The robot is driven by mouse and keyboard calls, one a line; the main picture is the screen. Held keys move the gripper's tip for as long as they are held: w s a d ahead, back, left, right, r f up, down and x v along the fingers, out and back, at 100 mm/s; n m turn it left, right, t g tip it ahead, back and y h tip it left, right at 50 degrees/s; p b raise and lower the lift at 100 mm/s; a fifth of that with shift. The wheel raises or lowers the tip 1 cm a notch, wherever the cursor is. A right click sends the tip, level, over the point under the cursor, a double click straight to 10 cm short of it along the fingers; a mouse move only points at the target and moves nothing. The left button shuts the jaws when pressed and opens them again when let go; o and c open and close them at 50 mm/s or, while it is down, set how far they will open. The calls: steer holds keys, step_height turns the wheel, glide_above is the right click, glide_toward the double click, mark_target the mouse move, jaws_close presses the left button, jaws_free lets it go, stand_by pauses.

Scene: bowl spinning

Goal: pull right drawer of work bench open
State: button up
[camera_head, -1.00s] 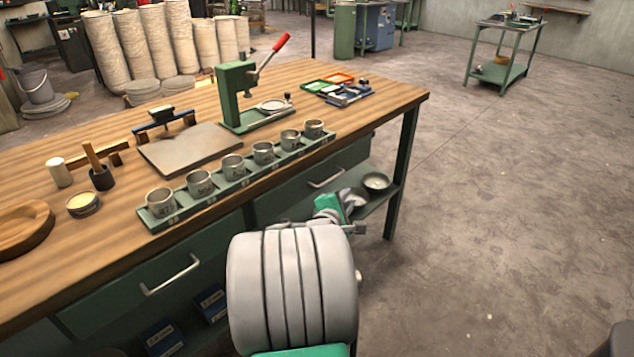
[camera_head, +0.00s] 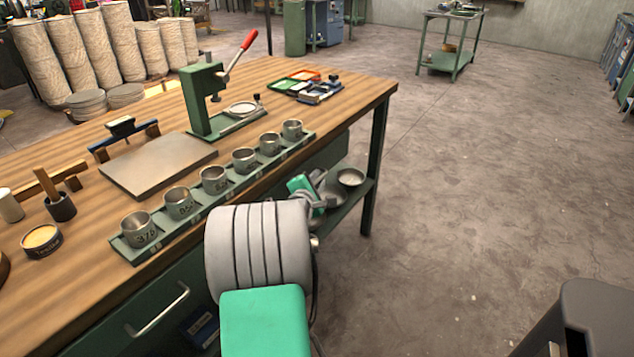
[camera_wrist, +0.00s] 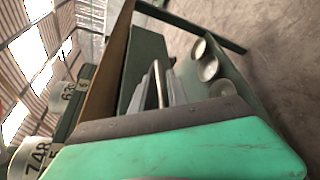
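The green work bench (camera_head: 350,92) has a wooden top. The right drawer (camera_head: 330,154) is under its right end, largely hidden by my arm. Its front shows green in the wrist view (camera_wrist: 147,62) and looks closed. My gripper (camera_head: 316,192) is low in front of this drawer. In the wrist view, the grey fingers of my gripper (camera_wrist: 162,88) look apart, with the light metal handle (camera_wrist: 158,82) between them. I cannot see them pressing on it. The handle is hidden in the head view. The left drawer's handle (camera_head: 160,312) shows at lower left.
Several numbered metal cups (camera_head: 214,178) stand in a green rack along the bench's front edge. Bowls (camera_head: 351,177) sit on the lower shelf, close to my gripper. A dark stool-like object (camera_head: 590,310) is at lower right. The floor right of the bench is clear.

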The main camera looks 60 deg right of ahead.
steer(key=shift+d, duration=0.15)
jaws_close()
stand_by(1.4)
